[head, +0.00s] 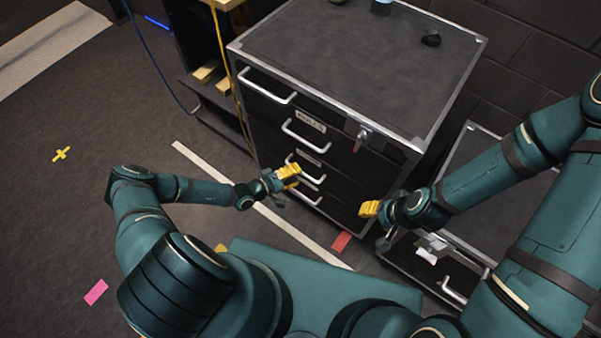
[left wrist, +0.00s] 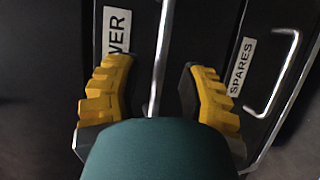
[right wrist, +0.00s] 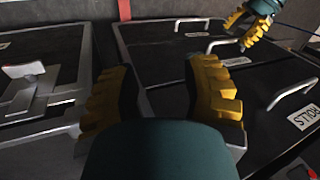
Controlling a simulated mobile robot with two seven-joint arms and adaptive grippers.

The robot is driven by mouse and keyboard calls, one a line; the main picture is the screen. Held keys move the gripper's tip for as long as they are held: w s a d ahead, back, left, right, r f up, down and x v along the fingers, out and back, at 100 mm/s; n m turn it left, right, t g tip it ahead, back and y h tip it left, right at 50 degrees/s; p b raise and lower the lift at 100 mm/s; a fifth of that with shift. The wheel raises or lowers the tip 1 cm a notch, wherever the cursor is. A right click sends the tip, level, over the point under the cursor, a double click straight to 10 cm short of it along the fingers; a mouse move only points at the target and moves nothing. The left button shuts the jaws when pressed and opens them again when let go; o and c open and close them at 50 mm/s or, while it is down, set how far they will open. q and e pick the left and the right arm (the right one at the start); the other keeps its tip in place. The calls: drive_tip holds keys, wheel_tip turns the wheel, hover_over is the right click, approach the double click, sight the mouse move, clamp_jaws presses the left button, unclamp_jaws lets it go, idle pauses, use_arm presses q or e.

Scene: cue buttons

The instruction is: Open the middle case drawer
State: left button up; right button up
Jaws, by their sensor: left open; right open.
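The dark case (head: 340,130) has a front of stacked drawers with pale metal bar handles; the upper handle (head: 267,88) and one below it (head: 306,137) show clearly. My left gripper (head: 289,175) is open at the lower handles. In the left wrist view a metal bar (left wrist: 159,65) runs between its open fingers, beside a label ending in "WER" (left wrist: 118,35); contact cannot be told. A "SPARES" label (left wrist: 242,66) and another handle (left wrist: 275,85) lie to the right. My right gripper (head: 369,209) is open and empty, right of the case front. All visible drawers look shut.
A lower cabinet (head: 455,262) with a handle stands right of the case, under my right arm. A key-like item (head: 361,138) hangs on the case front. The floor at left is mostly clear.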

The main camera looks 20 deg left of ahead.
use_arm(q)
drive_tip(key=shift+x, duration=1.1)
use_arm(e)
drive_tip(key=shift+f, duration=0.25)
